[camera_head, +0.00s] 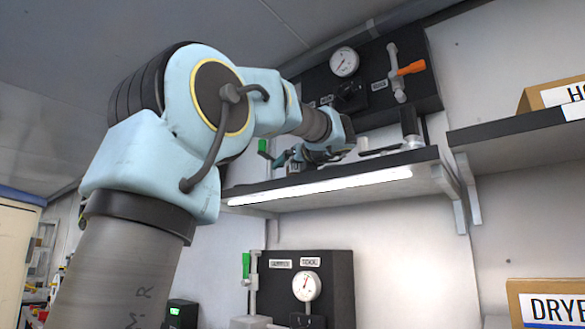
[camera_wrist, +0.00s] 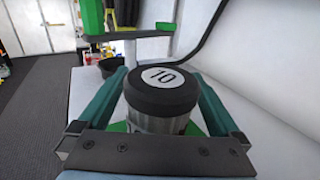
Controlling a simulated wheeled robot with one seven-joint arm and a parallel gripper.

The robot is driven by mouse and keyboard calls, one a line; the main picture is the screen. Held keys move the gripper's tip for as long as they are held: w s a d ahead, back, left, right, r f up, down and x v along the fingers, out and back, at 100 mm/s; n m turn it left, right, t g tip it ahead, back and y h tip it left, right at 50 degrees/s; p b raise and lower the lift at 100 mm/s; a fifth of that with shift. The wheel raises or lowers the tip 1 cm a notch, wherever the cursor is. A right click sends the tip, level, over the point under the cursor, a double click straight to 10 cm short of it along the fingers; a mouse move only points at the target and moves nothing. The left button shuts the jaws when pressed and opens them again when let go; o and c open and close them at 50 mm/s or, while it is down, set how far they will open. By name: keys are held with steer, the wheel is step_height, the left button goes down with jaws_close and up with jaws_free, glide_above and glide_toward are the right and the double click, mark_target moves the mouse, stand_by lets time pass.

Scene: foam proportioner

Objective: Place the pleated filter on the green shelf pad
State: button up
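The pleated filter (camera_wrist: 160,95) is a short canister with a black cap marked 10 and a grey metallic body, upright in the wrist view. The green pad (camera_wrist: 116,127) shows under and beside its body. My gripper (camera_wrist: 162,78) has one teal finger on each side of the filter, and whether they press on it cannot be told. In the head view my gripper (camera_head: 284,158) is low over the upper shelf (camera_head: 400,160). I cannot make out the filter there.
A dark gauge panel (camera_head: 375,75) with an orange-handled valve stands behind the shelf. A lower gauge panel (camera_head: 340,285) is beneath. A black cable runs along the wall in the wrist view.

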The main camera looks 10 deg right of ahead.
steer(key=shift+r, duration=0.1)
steer(key=shift+s+d, duration=0.1)
steer(key=shift+s, duration=0.2)
steer(key=b+v, duration=0.3)
steer(key=v, duration=0.8)
steer(key=shift+s, duration=0.2)
